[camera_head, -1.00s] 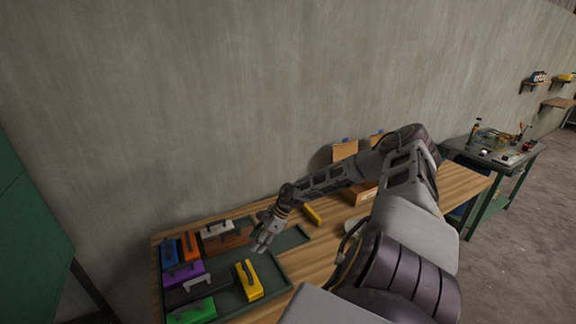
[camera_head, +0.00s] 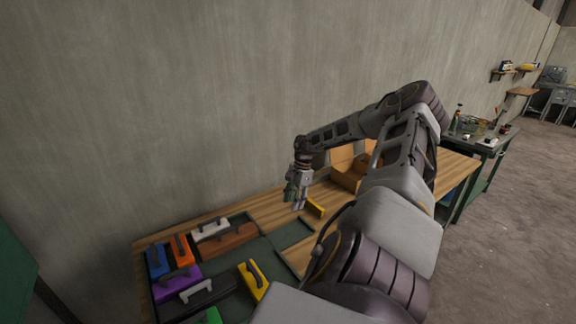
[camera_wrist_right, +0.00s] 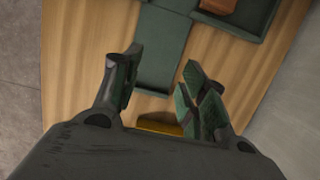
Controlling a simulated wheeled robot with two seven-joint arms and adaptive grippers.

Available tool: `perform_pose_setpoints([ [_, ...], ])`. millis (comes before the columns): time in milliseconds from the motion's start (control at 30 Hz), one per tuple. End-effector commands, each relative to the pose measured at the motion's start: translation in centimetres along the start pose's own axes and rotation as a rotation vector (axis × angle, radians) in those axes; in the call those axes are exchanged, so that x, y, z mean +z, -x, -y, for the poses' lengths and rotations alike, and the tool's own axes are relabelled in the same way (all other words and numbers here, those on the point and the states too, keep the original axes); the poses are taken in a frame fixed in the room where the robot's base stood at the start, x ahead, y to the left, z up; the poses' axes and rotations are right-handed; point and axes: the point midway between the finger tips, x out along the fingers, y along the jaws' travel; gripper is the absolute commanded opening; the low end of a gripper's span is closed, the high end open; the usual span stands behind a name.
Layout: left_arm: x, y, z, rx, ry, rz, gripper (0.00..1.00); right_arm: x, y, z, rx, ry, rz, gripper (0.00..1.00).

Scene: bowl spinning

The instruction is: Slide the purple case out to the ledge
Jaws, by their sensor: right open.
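The purple case (camera_head: 178,283) lies at the left side of the green tray (camera_head: 279,243), among other cases, with a dark handle on top. In the head view my right gripper (camera_head: 297,203) hangs above the table to the right of the cases, well apart from the purple one. Its fingers are open and empty, and they also show in the right wrist view (camera_wrist_right: 155,90). A flat green strip of the tray, likely the ledge (camera_wrist_right: 165,45), lies beyond the fingers in that view. My left gripper is not in view.
Around the purple case stand blue (camera_head: 156,262), orange (camera_head: 181,251), white (camera_head: 209,230), black (camera_head: 205,294), brown (camera_head: 229,241), yellow (camera_head: 253,281) and green (camera_head: 211,316) cases. A yellow object (camera_head: 316,207) lies by my right gripper. A cardboard box (camera_head: 345,172) stands behind. A wall backs the table.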

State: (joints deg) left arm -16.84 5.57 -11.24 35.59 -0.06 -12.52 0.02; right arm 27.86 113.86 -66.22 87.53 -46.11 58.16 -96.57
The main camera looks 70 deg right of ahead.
Motion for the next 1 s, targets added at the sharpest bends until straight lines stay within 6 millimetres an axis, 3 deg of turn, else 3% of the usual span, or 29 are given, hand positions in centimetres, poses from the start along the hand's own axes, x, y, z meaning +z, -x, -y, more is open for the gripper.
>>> perform_pose_setpoints([
  [667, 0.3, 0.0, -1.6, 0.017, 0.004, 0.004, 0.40, -0.1, 0.1, 0.0, 0.000, 0.001, -0.002, 0.43],
  [1000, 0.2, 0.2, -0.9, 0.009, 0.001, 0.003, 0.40, 1.7, -0.3, 0.0, 0.000, 0.003, -0.001, 0.43],
])
